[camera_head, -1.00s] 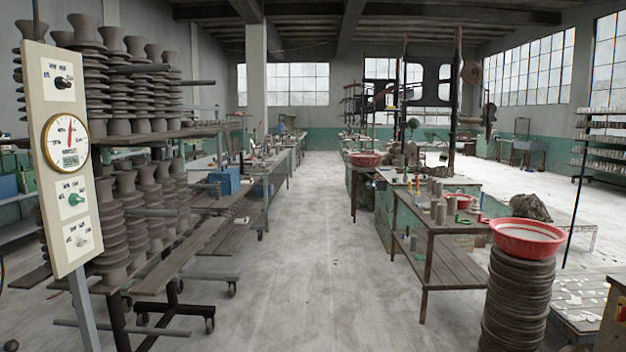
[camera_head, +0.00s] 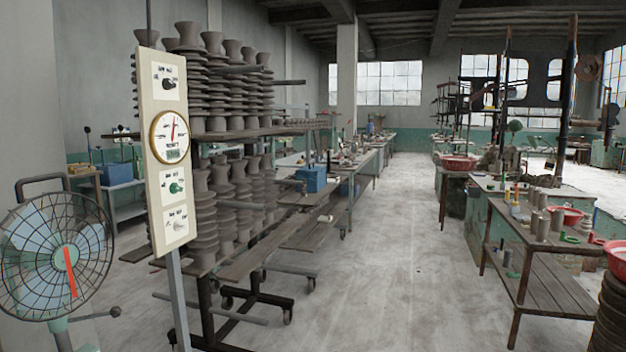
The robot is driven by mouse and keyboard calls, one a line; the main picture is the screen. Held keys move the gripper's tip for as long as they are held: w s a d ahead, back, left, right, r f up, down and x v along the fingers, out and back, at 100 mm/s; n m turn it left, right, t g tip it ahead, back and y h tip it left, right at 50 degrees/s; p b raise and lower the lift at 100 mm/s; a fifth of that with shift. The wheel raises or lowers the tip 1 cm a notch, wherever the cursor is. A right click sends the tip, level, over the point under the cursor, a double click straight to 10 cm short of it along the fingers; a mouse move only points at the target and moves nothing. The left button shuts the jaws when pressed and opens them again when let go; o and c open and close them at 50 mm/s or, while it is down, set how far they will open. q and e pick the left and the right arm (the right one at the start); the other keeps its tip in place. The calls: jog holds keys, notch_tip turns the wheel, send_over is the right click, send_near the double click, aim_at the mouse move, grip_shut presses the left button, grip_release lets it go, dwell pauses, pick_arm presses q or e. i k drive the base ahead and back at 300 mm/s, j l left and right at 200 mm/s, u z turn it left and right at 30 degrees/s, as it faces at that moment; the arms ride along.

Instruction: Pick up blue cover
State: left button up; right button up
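I cannot make out a clear blue cover. A blue box-like thing (camera_head: 312,179) sits on the long bench in the middle distance. A second blue box-like thing (camera_head: 116,173) stands on a table at the left, behind the control panel. Both are too small to tell whether either is or has a cover. Neither of my grippers is in view.
A fan (camera_head: 58,258) stands at the near left, beside a control panel on a post (camera_head: 165,150). Racks of stacked clay pieces (camera_head: 225,205) stand behind. A wooden workbench (camera_head: 545,285) is at the right. The floor aisle (camera_head: 390,270) between is clear.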

aim_at(316, 176)
jog(key=i+l+z, duration=0.1)
jog(key=i+z, duration=0.35)
jog(key=i, duration=4.45)
jog(key=i+u, duration=0.25)
jog(key=i, duration=0.2)
jog(key=i+l+u, duration=0.2)
jog(key=i, duration=0.25)
jog(key=i+l+u, duration=0.25)
jog(key=i, duration=0.2)
jog(key=i+l+u, duration=0.25)
jog(key=i, duration=0.15)
